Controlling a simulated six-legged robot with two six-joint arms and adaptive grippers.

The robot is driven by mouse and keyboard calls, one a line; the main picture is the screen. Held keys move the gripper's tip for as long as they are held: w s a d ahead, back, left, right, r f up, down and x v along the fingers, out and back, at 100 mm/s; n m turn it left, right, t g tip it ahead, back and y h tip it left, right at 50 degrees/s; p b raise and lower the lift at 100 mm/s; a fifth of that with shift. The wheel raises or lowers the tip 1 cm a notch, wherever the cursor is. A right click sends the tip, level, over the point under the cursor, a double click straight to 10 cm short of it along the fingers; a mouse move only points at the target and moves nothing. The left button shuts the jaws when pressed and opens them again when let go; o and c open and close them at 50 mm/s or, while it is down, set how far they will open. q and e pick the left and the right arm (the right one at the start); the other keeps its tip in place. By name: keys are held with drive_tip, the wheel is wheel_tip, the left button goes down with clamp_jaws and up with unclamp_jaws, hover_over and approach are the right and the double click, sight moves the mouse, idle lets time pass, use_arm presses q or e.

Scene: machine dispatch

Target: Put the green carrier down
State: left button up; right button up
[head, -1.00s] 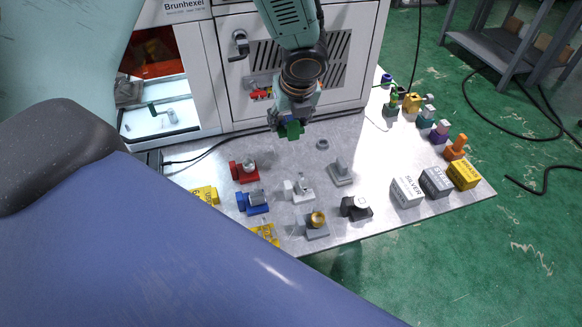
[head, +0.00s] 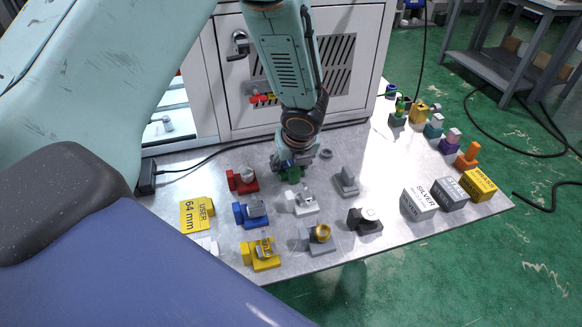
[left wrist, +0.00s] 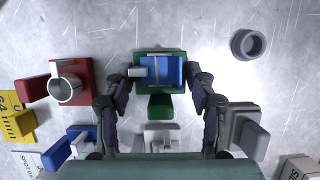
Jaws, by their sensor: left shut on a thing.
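My left gripper (head: 294,168) reaches down over the table from above. It is shut on the green carrier (head: 291,176), just behind the white carrier. In the left wrist view the green carrier (left wrist: 160,106) sits between the two fingers, with a blue piece (left wrist: 158,71) and a grey pin on it. Whether its underside touches the table is hard to tell. My right gripper is not in view.
The red carrier (head: 242,179) is to the left, the white carrier (head: 301,201) in front, a grey carrier (head: 345,181) to the right. A grey ring (head: 326,153) lies behind right. The blue (head: 250,210), yellow (head: 261,254) and black (head: 365,220) carriers stand nearer the front. The SILVER box (head: 419,202) is at the right.

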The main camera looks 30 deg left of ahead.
use_arm(q)
drive_tip(key=shift+d+r, duration=0.1)
drive_tip(key=shift+r, duration=0.05)
drive_tip(key=shift+f, duration=0.25)
drive_tip(key=o, duration=1.2)
drive_tip(key=shift+c, duration=0.2)
drive_tip(key=shift+o, duration=1.1)
